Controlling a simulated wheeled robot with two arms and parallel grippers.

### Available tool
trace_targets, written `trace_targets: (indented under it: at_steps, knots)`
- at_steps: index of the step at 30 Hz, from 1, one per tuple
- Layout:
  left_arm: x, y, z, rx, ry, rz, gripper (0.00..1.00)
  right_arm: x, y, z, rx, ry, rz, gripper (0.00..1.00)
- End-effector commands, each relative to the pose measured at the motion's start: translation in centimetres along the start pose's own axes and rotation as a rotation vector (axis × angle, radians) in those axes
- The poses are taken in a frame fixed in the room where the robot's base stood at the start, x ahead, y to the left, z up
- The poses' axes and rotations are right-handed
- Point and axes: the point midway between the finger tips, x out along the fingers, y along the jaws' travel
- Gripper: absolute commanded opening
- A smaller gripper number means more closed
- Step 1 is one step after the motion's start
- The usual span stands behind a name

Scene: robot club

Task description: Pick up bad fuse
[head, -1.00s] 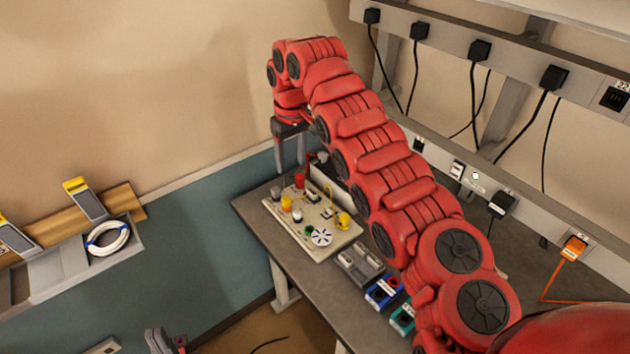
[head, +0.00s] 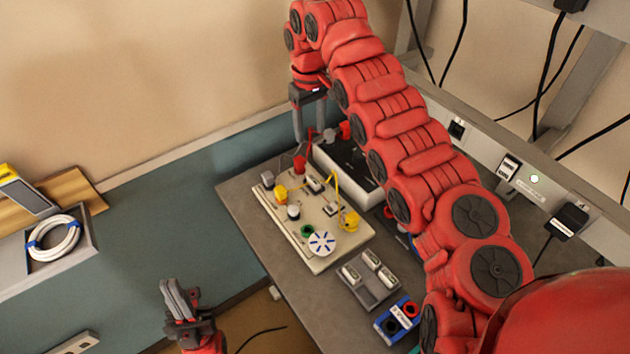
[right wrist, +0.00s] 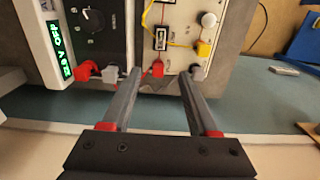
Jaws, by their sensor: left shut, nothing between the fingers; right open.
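A pale board (head: 325,262) with coloured parts lies on the grey bench. A small light block in a dark holder, possibly the fuse (head: 313,184), sits near its far end; it also shows in the right wrist view (right wrist: 161,38). I cannot tell whether it is bad. My right gripper (head: 307,138) is open above the far end of the board. In the right wrist view its fingers (right wrist: 160,75) point towards the board edge, with a red post (right wrist: 157,69) between their tips in the picture. My left gripper (head: 176,300) is shut and empty, left of the bench.
A grey holder (head: 368,290) with several light blocks stands nearer on the bench, beside a blue box (head: 397,320). A white and black instrument (head: 348,172) stands close right of the board. A yellow wire (head: 333,185) arches over the board. A wall rail (head: 535,180) runs behind.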

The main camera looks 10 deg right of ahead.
Motion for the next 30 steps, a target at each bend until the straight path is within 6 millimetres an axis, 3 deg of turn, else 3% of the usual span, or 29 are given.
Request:
trace_targets:
  at_steps: [18, 25, 30]
  knots:
    - [3.6, -0.2, -0.6, 0.0, 0.0, 0.0, 0.0, 9.3, 0.0, 0.1, 0.0, -0.002, -0.002, 0.6]
    - [4.2, -0.2, -0.7, 0.0, 0.0, 0.0, 0.0, 10.8, 0.0, 0.1, 0.001, 0.001, -0.001, 0.6]
    - [6.3, -0.3, -1.1, 0.0, 0.0, 0.0, 0.0, 12.4, 0.1, 0.4, 0.0, -0.002, -0.003, 0.6]
